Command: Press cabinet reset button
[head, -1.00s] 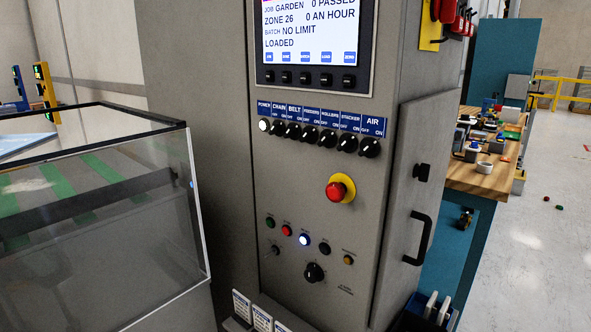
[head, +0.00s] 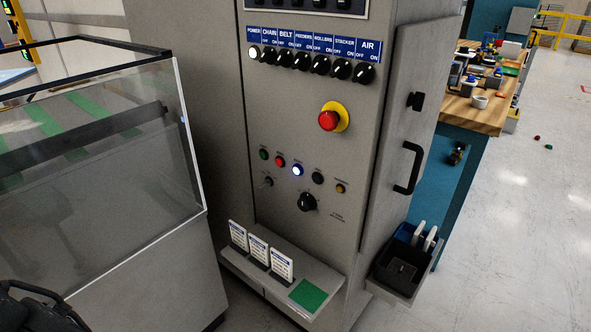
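The grey control cabinet (head: 225,110) stands in the middle of the head view. Its front has a row of small buttons: green (head: 263,154), red (head: 280,161), a lit blue-white one (head: 297,170), black (head: 318,178) and amber (head: 340,188). Their labels are too small to read, so I cannot tell by text which is reset. A red emergency stop (head: 328,121) on a yellow ring sits above them. A black part that looks like my gripper (head: 35,308) shows at the lower left corner, far from the buttons. It is cut off, and its fingertips are not clear.
A glass-sided guard (head: 110,190) stands to the left of the cabinet. A shelf with white cards (head: 258,250) and a green pad (head: 307,295) juts out below the buttons. A black bin (head: 400,268) and a door handle (head: 408,168) are at the right. A workbench (head: 470,112) stands behind.

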